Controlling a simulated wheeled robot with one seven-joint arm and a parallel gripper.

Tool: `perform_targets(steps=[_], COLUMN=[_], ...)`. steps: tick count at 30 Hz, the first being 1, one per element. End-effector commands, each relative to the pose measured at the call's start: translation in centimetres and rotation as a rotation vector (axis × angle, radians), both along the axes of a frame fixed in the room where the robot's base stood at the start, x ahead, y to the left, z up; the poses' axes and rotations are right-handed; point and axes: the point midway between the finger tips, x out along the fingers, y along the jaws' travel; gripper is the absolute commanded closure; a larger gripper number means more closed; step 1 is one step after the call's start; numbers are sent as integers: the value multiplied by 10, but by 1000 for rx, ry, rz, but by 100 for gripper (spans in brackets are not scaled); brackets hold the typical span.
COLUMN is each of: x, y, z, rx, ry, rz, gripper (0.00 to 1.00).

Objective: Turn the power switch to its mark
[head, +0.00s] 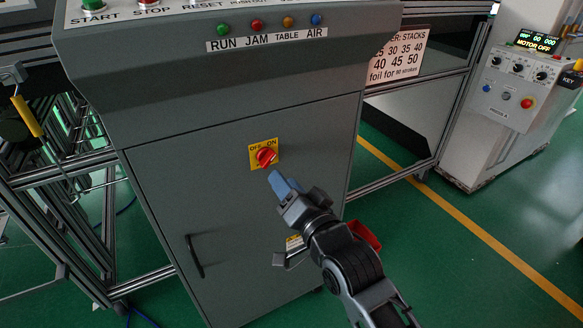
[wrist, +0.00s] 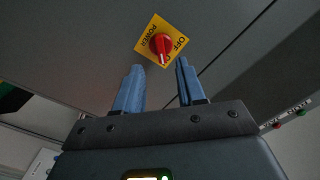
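The power switch (head: 265,156) is a red rotary knob on a yellow plate (head: 255,149) on the grey cabinet door. The plate reads OFF and ON along its top edge in the head view. In the wrist view the red knob (wrist: 162,48) lies just beyond the fingertips, with OFF and POWER readable on the plate; the ON label is mostly hidden by the knob or finger. I cannot tell exactly which mark the knob points to. My gripper (head: 277,180) is just below and right of the knob. In the wrist view its blue fingers (wrist: 158,66) are apart, with nothing between them.
The cabinet's front panel (head: 240,110) is flat around the switch. A black door handle (head: 195,256) stands out at lower left. The console overhang (head: 220,70) with its indicator lights juts out above. Green floor (head: 450,250) is open at right.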

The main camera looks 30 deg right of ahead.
Motion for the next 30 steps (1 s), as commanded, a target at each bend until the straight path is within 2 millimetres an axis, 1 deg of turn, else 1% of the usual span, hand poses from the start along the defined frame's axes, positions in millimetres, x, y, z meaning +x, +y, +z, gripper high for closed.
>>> perform_targets(steps=[5,12,18,22,30], x=[16,52,75,81,82], y=[0,0,0,0,0], z=[4,5,4,3,3], rx=[9,7,7,7,7], ry=[-4,-4,-4,-3,-3], rz=[1,1,1,1,1], gripper=[61,61,61,61,61])
